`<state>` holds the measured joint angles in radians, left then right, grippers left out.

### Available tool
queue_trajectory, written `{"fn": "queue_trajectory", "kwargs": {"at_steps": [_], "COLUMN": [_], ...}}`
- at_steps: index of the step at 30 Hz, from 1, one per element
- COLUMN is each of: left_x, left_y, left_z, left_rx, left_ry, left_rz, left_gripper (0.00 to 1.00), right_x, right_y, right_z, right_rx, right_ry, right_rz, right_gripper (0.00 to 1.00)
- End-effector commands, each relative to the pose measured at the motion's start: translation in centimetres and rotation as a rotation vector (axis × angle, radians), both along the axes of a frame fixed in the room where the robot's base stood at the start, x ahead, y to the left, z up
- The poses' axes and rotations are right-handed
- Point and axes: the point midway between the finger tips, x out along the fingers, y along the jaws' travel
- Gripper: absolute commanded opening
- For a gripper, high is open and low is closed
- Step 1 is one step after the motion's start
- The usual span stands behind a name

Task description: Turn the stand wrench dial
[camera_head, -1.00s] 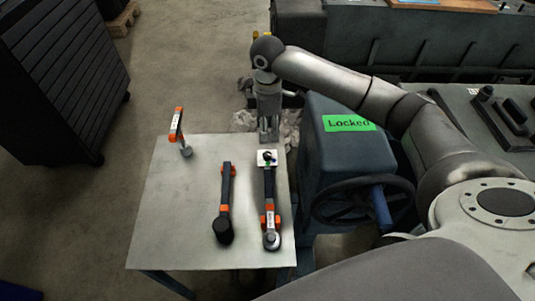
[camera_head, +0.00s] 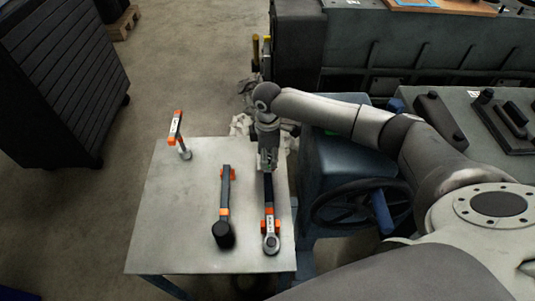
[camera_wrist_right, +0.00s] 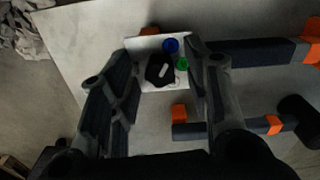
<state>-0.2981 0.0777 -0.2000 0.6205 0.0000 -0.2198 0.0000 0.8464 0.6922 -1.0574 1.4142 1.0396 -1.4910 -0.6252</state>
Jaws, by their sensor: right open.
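The stand wrench lies on the grey table in the head view, with its dark handle (camera_head: 268,190), orange supports and round metal end (camera_head: 271,243) showing. My right gripper (camera_head: 267,164) points down over its far end and hides the plate there. In the right wrist view the white plate (camera_wrist_right: 146,45) shows with a dark dial (camera_wrist_right: 157,69) bearing a pale pointer mark. A blue spot and a green spot are beside the dial. The right gripper is open, with one finger on each side of the dial; contact cannot be told. My left gripper is not in view.
On the table (camera_head: 180,235), a dark tool with a black round head (camera_head: 223,235) lies left of the wrench. An orange-handled tool (camera_head: 176,128) stands farther left. A blue-grey machine with a black handwheel (camera_head: 350,205) is close on the right.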

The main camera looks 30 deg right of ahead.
Motion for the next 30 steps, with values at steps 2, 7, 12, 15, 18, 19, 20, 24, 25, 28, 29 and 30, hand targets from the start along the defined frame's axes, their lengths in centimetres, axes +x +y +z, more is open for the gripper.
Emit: {"fn": "queue_trajectory", "kwargs": {"at_steps": [2,7,12,15,18,19,20,24,25,28,29,30], "left_x": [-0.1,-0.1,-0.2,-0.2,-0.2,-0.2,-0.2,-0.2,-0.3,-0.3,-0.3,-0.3], "left_y": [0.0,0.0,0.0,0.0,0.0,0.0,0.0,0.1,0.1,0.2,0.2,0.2], "left_z": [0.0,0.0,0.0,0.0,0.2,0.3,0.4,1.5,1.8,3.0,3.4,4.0], "left_rx": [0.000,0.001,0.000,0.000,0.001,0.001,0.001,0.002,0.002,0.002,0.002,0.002], "left_ry": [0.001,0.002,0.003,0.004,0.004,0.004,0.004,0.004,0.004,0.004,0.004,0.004], "left_rz": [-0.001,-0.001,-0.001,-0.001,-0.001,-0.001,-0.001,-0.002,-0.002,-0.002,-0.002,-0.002], "left_gripper": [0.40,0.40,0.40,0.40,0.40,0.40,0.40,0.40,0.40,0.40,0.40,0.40], "right_x": [0.0,0.0,0.0,0.0,0.0,0.0,0.0,-0.1,-0.1,-0.1,-0.1,-0.1], "right_y": [0.0,0.0,0.0,0.0,0.0,0.1,0.1,0.1,0.1,0.2,0.2,0.2], "right_z": [0.0,0.0,0.0,0.1,0.1,0.1,0.2,0.4,0.5,0.6,0.6,0.7], "right_rx": [0.000,0.000,0.001,0.001,0.001,0.001,0.001,0.003,0.003,0.003,0.004,0.004], "right_ry": [0.000,0.000,0.000,0.000,0.001,0.001,0.001,0.002,0.003,0.003,0.004,0.004], "right_rz": [0.000,0.000,0.000,0.000,-0.006,-0.010,-0.014,-0.059,-0.073,-0.133,-0.155,-0.186], "right_gripper": [0.44,0.26,0.04,0.00,0.00,0.00,0.00,0.00,0.00,0.00,0.00,0.00]}}
